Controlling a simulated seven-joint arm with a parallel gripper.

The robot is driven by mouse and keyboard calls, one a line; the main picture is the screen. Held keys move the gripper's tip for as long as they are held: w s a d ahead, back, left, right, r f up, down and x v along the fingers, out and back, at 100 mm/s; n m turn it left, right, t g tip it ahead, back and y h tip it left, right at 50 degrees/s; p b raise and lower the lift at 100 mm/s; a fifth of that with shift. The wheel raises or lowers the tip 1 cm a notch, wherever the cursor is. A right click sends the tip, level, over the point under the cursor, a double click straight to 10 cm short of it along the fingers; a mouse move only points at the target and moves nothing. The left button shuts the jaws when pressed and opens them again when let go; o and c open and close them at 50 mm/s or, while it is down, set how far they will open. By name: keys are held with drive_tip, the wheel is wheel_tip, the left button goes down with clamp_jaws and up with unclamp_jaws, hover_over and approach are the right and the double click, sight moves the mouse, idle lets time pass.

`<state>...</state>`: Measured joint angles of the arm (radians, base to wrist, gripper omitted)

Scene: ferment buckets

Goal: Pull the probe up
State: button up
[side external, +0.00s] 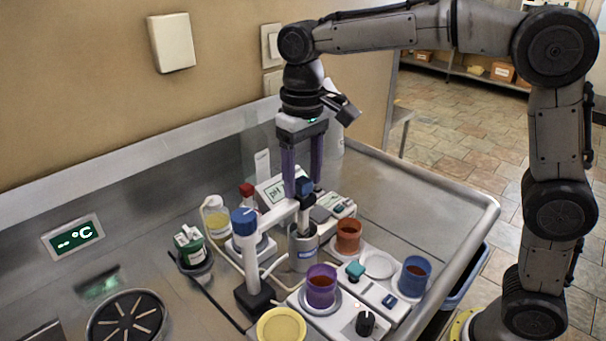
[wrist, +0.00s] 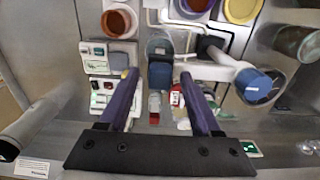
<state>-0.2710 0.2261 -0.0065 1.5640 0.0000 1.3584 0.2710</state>
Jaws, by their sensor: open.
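The probe (side external: 304,187) has a blue top and a dark body, held upright by a white stand arm (side external: 276,216) above and into a grey cup (side external: 303,258). Its lower end is hidden inside the cup. My gripper (side external: 302,184) points down with its purple fingers on either side of the probe's blue top. In the wrist view the fingers are apart, and the blue top (wrist: 160,76) shows between them with gaps at the sides. I cannot tell if either finger touches it.
The stand's blue-capped post (side external: 244,222) stands left of the probe. A pH meter (side external: 272,190) is behind. Purple (side external: 321,287), orange (side external: 348,237) and blue (side external: 415,276) cups stand at front and right.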

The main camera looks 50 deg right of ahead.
drive_tip(key=shift+c, duration=0.3)
clamp_jaws()
idle(1.1)
